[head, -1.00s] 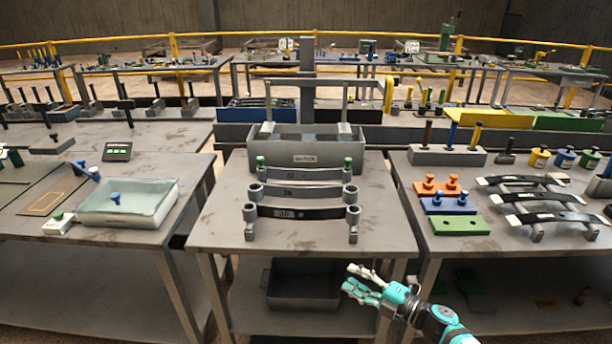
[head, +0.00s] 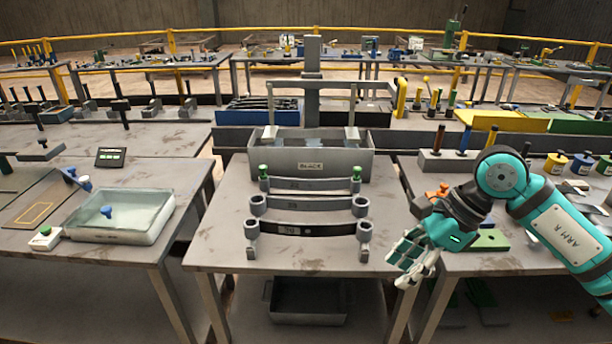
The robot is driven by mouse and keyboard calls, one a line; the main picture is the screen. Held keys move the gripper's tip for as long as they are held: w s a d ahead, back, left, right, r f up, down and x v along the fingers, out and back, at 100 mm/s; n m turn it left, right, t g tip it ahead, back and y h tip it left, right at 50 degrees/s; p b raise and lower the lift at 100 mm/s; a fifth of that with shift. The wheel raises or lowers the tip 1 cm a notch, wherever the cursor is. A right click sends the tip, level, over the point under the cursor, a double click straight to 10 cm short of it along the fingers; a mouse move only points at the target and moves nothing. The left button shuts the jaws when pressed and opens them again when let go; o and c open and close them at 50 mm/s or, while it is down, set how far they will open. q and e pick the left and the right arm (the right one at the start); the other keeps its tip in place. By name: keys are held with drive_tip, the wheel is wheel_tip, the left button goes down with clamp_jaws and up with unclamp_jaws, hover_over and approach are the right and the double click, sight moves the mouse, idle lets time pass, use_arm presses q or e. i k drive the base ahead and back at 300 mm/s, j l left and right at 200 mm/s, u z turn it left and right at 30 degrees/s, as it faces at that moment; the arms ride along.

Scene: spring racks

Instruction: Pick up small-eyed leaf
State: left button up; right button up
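Three curved leaves lie one behind the other on the middle table. The front leaf (head: 305,230) is dark, with a round grey eye at each end. The middle leaf (head: 308,205) is grey with similar eyes. The rear leaf (head: 310,184) is grey, with green-topped pegs at its ends. Their labels are too small to read, and I cannot tell for sure which is the small-eyed one. My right gripper (head: 400,267) is open and empty, at the right edge of the middle table, apart from the leaves. My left gripper is out of view.
A grey labelled bin (head: 312,163) with an upright frame stands behind the leaves. A translucent tray (head: 122,216) is on the left table. A green block (head: 490,240) on the right table is partly behind my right arm, which hides much of that table. The middle table's front is clear.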

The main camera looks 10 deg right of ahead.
sight(300, 185)
drive_tip(key=i, duration=1.7)
